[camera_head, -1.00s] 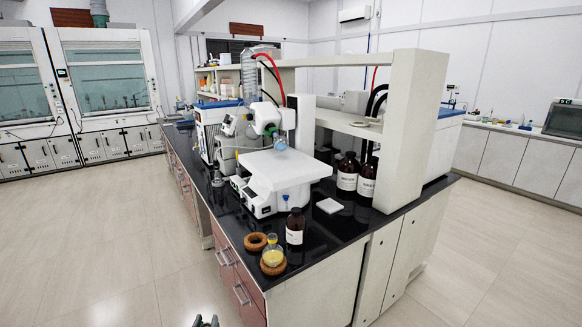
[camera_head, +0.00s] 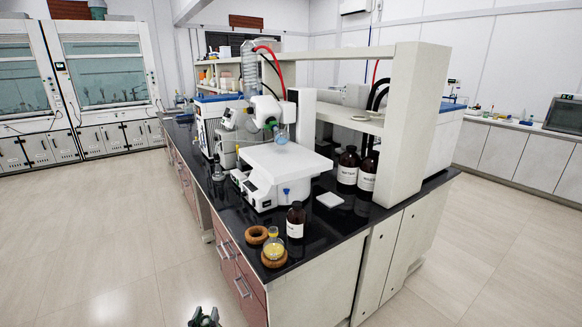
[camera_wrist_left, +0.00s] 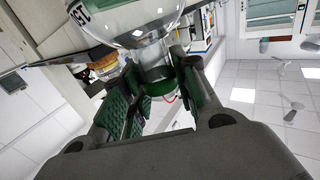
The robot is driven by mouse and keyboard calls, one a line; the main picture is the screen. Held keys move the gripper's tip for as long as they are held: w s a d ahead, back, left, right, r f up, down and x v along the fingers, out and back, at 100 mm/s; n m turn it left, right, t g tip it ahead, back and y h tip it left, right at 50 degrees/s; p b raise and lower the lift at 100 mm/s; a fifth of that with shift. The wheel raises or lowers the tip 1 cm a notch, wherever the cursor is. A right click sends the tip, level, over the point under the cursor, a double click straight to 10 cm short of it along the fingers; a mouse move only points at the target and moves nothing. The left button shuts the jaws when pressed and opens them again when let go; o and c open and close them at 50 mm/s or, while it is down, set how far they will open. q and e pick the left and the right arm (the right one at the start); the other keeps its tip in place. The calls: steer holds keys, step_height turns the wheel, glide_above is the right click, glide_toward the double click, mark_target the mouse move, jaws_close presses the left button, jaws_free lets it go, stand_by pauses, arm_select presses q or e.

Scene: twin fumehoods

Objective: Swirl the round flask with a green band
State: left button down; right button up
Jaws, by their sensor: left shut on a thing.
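In the left wrist view a clear round flask (camera_wrist_left: 135,22) with dark printed marks has a green band (camera_wrist_left: 160,87) around its neck. My left gripper (camera_wrist_left: 162,100) is shut on the neck at the band, with one dark green ridged finger on each side. The top of the bulb in that view is cut off by the frame edge. In the head view only the dark tip of my left gripper (camera_head: 204,318) shows at the bottom edge, and I cannot make out the flask there. It is over the floor, left of the bench corner. My right gripper is not in view.
On the black bench (camera_head: 330,240) a flask with yellow liquid (camera_head: 273,249) sits on a cork ring, beside an empty cork ring (camera_head: 256,235) and a brown bottle (camera_head: 296,220). A rotary evaporator (camera_head: 270,170) stands behind. The floor (camera_head: 90,240) at left is clear.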

arm_select(q)
steer(key=shift+d+r, duration=0.1)
steer(key=shift+d, duration=1.05)
steer(key=a, duration=0.5)
steer(key=d, duration=0.5)
steer(key=a, duration=0.5)
steer(key=d, duration=0.5)
steer(key=shift+a, duration=0.25)
